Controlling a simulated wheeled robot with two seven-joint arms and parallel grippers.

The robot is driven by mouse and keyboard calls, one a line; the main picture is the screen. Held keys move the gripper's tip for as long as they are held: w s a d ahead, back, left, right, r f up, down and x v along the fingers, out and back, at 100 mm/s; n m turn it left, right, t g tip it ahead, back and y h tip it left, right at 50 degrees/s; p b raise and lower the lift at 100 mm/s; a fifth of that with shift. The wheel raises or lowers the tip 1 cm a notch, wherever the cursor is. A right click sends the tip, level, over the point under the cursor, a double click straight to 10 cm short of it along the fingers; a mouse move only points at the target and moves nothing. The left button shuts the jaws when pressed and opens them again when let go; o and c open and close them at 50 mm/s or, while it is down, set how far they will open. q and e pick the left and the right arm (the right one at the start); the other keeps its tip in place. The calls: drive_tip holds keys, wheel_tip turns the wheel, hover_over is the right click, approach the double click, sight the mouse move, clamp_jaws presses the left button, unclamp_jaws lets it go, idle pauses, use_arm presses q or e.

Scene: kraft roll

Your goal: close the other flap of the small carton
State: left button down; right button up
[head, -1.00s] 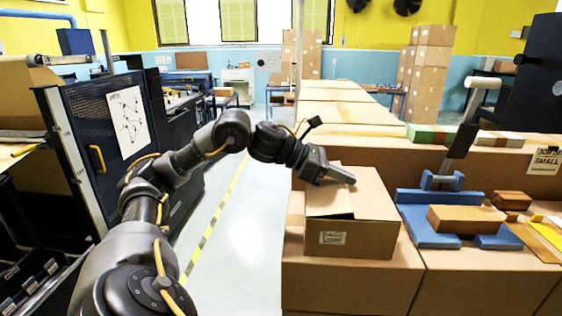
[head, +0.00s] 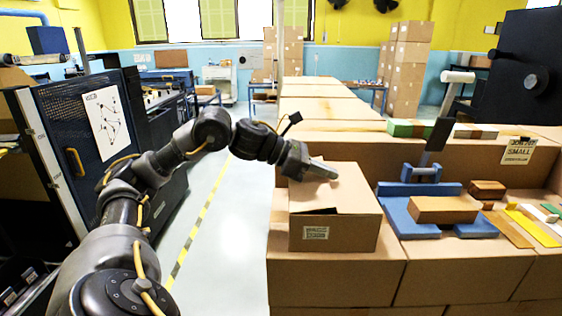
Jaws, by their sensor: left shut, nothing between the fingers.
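The small carton (head: 349,235) stands upright on the cardboard-box bench, with a printed label on its front. Its top flaps (head: 350,197) lie almost flat. A narrow dark gap shows along the front edge of the left part of the top. My left gripper (head: 330,172) is shut and empty, with its fingertips over the far part of the carton's top. I cannot tell whether they touch the flap. My right gripper is out of view.
A blue fixture (head: 407,215) with a brown block (head: 444,209) stands close to the carton's right. Colored strips and small blocks lie farther right. A sign (head: 519,151) reading SMALL hangs behind them. A dark cabinet (head: 95,140) stands left, beyond open floor.

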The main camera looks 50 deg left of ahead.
sight(316, 178)
use_arm(q)
drive_tip(key=shift+r+p, duration=0.6)
drive_tip(key=shift+r, duration=0.2)
drive_tip(key=shift+r, duration=0.25)
drive_tip(key=r+p, duration=0.2)
drive_tip(key=r, duration=0.1)
drive_tip(key=r+p, duration=0.1)
drive_tip(key=shift+s+a+r, duration=0.2)
drive_tip(key=shift+a+r, duration=0.05)
drive_tip(key=shift+a, duration=0.05)
wheel_tip(316, 178, up, 9)
drive_tip(key=s+a, duration=0.1)
drive_tip(key=shift+s, duration=0.25)
